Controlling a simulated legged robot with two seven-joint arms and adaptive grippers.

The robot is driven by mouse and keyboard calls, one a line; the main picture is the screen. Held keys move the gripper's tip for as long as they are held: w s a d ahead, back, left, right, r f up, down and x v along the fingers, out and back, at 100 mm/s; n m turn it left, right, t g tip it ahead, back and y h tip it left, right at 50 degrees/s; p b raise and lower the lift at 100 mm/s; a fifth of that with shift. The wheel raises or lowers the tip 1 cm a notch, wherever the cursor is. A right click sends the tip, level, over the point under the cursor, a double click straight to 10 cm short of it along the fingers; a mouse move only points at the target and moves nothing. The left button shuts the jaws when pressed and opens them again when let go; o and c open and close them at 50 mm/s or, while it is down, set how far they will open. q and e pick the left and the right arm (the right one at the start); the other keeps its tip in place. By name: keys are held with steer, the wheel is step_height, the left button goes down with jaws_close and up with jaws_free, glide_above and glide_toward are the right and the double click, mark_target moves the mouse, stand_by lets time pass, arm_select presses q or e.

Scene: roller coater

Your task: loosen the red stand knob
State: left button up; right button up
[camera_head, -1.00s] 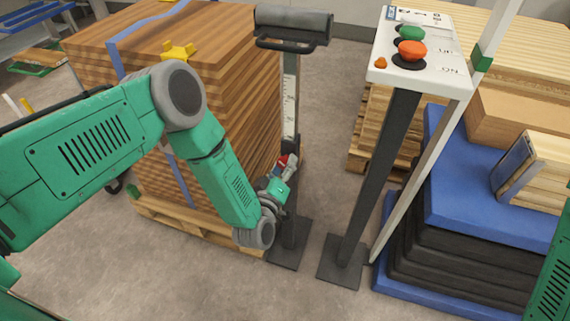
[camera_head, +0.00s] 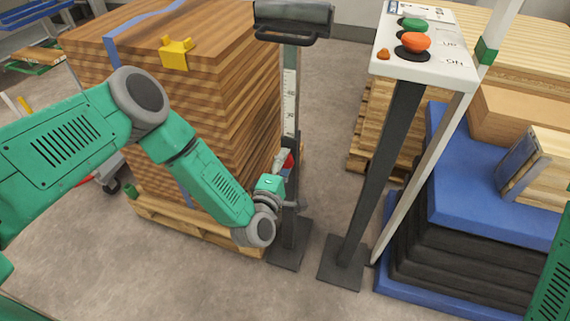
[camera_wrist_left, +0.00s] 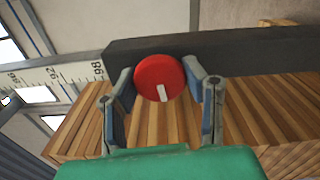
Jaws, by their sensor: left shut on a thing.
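The red stand knob (camera_head: 289,160) sits on the dark upright post of the stand (camera_head: 290,110), below its ruler scale. In the left wrist view the knob (camera_wrist_left: 160,76) is a round red disc with a short white mark near its lower edge. My left gripper (camera_head: 281,160) is at the knob, and its two fingers (camera_wrist_left: 160,80) are on either side of the disc, shut on it. In the head view the hand partly hides the knob. My right gripper is out of view.
A wood stack (camera_head: 215,95) on a pallet stands just behind and left of my left arm. A control box (camera_head: 430,65) with green and orange buttons stands on its own post to the right. A blue and black stack (camera_head: 455,215) is farther right.

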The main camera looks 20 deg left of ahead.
arm_select(q)
steer(key=shift+s+f+n, duration=0.25)
steer(key=shift+f+n, duration=0.15)
steer(key=shift+n, duration=0.2)
steer(key=o, duration=1)
steer(key=shift+o, duration=0.9)
steer(key=shift+w+r, duration=0.1)
steer(key=shift+r, duration=0.1)
steer(key=s, duration=1.2)
steer(key=shift+a, duration=0.2)
